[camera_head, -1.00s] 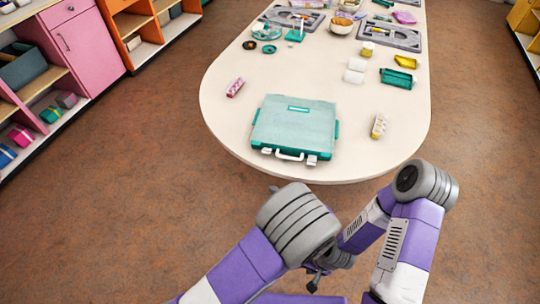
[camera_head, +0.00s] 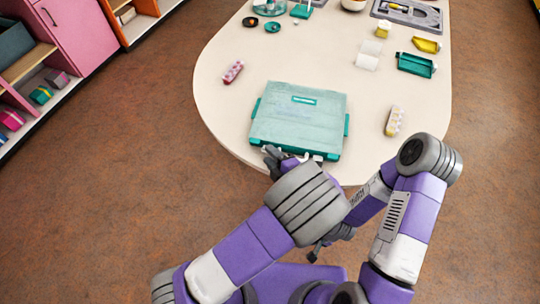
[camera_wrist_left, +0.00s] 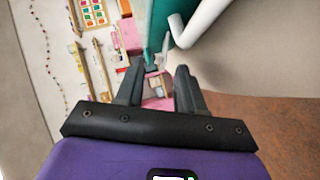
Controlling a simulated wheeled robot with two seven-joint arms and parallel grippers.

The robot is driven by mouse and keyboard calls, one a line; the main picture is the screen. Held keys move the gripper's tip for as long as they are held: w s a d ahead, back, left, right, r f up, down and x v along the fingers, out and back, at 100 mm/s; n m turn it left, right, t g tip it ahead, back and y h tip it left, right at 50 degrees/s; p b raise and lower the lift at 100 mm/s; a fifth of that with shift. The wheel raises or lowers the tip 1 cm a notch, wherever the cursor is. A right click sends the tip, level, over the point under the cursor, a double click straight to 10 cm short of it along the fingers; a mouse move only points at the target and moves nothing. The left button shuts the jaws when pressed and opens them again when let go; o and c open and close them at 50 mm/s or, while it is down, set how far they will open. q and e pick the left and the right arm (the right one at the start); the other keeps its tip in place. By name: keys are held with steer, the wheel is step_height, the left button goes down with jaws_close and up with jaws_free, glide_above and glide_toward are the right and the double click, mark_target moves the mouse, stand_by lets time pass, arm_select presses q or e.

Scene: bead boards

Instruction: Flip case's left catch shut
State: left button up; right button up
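The teal case (camera_head: 297,120) lies closed near the table's front edge, with its handle side facing me. Its right catch (camera_head: 317,158) shows as a small pale tab on the front edge. The left catch is mostly hidden behind my left gripper (camera_head: 272,155), which is at the left part of the case's front edge. In the left wrist view my left gripper (camera_wrist_left: 158,78) is open, its dark fingers apart. The case's teal edge (camera_wrist_left: 161,22) and white handle (camera_wrist_left: 200,22) are just beyond the fingertips. My right gripper (camera_head: 316,252) is small, dark and low beside my arms.
A pink bead piece (camera_head: 233,72) lies left of the case and a pale bead strip (camera_head: 394,121) lies right of it. A green tray (camera_head: 416,65) and grey boards (camera_head: 408,14) are farther back.

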arm_select(q)
steer(key=shift+w+a+f, duration=0.1)
steer(key=shift+w+a, duration=0.2)
steer(key=shift+w, duration=0.1)
steer(key=shift+c, duration=0.3)
jaws_close()
steer(key=m+g+p, duration=0.1)
steer(key=p, duration=0.2)
steer(key=w+r+g+p, duration=0.1)
steer(key=p, duration=0.3)
steer(key=r+m+g+p, duration=0.1)
steer(key=p, duration=0.3)
steer(key=shift+w+d+r+m+g+h, duration=0.1)
steer(key=shift+w+m+g+h, duration=0.2)
steer(key=shift+g+h, duration=0.1)
steer(key=shift+g+p, duration=0.3)
steer(key=shift+p, duration=0.1)
steer(key=shift+o, duration=0.3)
jaws_free()
